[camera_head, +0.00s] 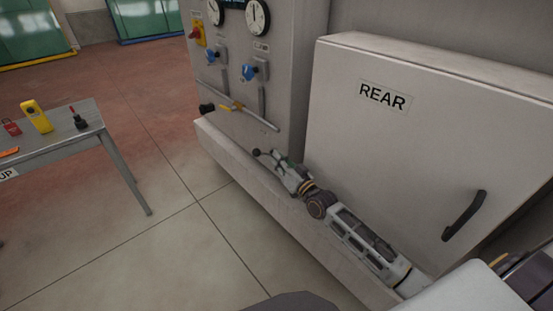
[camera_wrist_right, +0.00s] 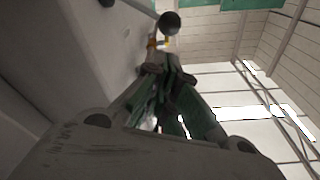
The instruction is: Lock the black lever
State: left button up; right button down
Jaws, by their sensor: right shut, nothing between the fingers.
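A black ball knob (camera_head: 257,152), which looks like the end of the black lever, sits low at the machine's front, just beyond my right gripper (camera_head: 280,162). In the right wrist view a black ball (camera_wrist_right: 169,22) shows ahead of the fingertips (camera_wrist_right: 168,78), with a visible gap. My right gripper is shut and empty, its green-lined fingers together. The lever's shaft and base are mostly hidden or too small to make out. My left gripper is out of view.
The grey panel (camera_head: 232,85) carries gauges, blue knobs, a red-and-yellow switch and a yellow-handled valve (camera_head: 229,107). The REAR cabinet (camera_head: 400,150) with a black handle (camera_head: 465,215) stands beside my right arm. A table (camera_head: 80,140) with small tools stands at left; floor between is clear.

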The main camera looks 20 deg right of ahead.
aim_at(260, 154)
jog(key=x, duration=0.9)
jog(key=shift+p, duration=0.35)
